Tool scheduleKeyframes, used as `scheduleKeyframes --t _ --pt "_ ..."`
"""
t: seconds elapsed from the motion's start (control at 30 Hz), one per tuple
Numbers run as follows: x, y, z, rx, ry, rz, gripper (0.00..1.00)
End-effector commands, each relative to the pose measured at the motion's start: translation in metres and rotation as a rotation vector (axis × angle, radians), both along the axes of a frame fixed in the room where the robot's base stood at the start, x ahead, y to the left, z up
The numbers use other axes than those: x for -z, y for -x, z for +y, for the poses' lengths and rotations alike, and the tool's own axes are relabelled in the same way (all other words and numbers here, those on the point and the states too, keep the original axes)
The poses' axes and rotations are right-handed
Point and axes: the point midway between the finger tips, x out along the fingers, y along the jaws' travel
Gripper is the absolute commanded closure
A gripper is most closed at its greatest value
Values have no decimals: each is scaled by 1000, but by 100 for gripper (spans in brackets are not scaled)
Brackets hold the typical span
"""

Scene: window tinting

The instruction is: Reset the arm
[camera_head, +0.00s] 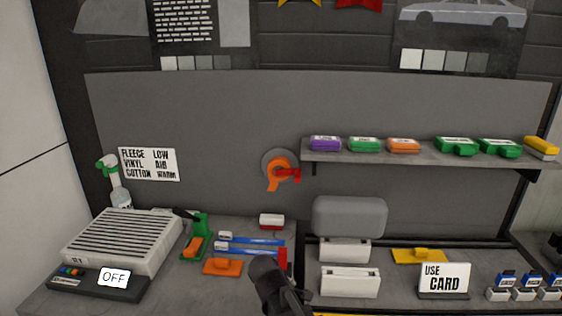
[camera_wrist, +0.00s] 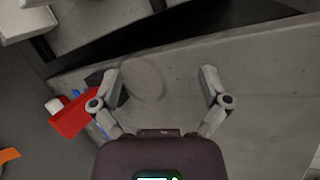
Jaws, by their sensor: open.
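My gripper shows in the wrist view (camera_wrist: 165,88) with its two fingers spread apart and nothing between them. Below the fingers is a bare grey bench surface (camera_wrist: 195,60). A red object (camera_wrist: 73,117) lies at the left, close beside the left finger. In the head view, a dark part of my arm (camera_head: 272,285) rises at the bottom middle, in front of the bench; the fingertips are not clear there.
The bench holds a grey slatted unit (camera_head: 125,240) with an "OFF" sign (camera_head: 114,278), a green tool (camera_head: 198,238), an orange tool (camera_head: 222,267) and white boxes (camera_head: 349,282). A shelf (camera_head: 420,158) carries coloured blocks. A "USE CARD" sign (camera_head: 444,278) stands right.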

Motion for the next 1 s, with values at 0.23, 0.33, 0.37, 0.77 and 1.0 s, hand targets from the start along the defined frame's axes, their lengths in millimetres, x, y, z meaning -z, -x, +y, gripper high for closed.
scheduleKeyframes --t 0.23,0.33,0.37,0.77,1.0 --pt "9 13 -55 326 -159 23 4" --pt "12 19 -74 458 -219 34 4" --pt "12 21 -80 496 -236 36 4" --pt "17 48 -139 975 -435 78 4" --pt "17 55 -151 1093 -480 91 4"
